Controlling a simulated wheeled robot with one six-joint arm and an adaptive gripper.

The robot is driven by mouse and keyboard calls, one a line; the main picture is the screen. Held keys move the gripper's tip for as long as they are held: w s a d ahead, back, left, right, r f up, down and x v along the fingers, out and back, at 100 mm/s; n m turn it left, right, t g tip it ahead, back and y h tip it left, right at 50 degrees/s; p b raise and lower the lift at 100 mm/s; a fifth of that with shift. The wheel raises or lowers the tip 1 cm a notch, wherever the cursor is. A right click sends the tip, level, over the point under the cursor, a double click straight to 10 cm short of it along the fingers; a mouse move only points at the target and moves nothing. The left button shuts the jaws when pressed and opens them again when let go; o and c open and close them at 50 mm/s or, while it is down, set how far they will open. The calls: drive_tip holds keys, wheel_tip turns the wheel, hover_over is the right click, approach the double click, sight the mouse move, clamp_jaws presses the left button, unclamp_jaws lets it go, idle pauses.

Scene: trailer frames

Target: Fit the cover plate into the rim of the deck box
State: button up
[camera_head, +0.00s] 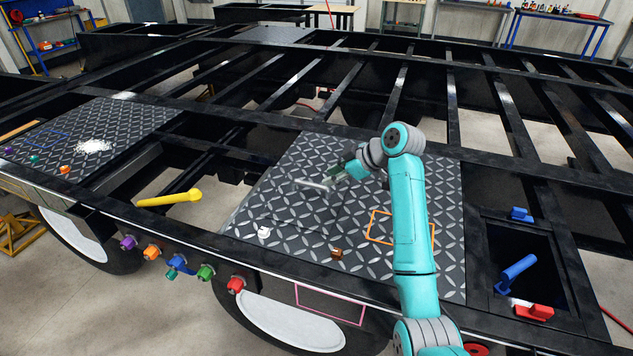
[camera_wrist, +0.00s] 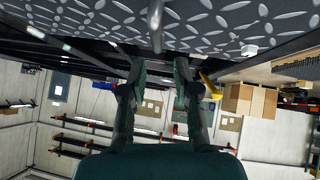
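My gripper (camera_head: 335,178) is at the end of the teal arm, low over the middle of the diamond-pattern deck. In the wrist view its two dark fingers (camera_wrist: 157,85) stand apart with nothing visible between the tips. A pale bar handle (camera_head: 312,185) is beside the fingertips. In the wrist view a bar handle (camera_wrist: 156,20) lies in line with the finger gap, beyond the tips. The handle appears to sit on a dark diamond-pattern cover plate (camera_head: 300,212), whose edges blend with the deck. The black open recess at the right, apparently the deck box (camera_head: 490,262), has a rim around a dark opening.
A blue cylinder (camera_head: 518,268), a red part (camera_head: 534,312) and a blue part (camera_head: 521,214) are around the recess. A white knob (camera_head: 264,232) and brown knob (camera_head: 336,254) stand on the deck. A yellow handle (camera_head: 170,198) is at left. Open frame beams lie behind.

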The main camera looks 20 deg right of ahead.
sight(310, 185)
drive_tip(key=x, duration=0.5)
drive_tip(key=shift+w+d+f, duration=0.1)
drive_tip(key=shift+w, duration=0.25)
drive_tip(key=shift+x, duration=2.7)
clamp_jaws()
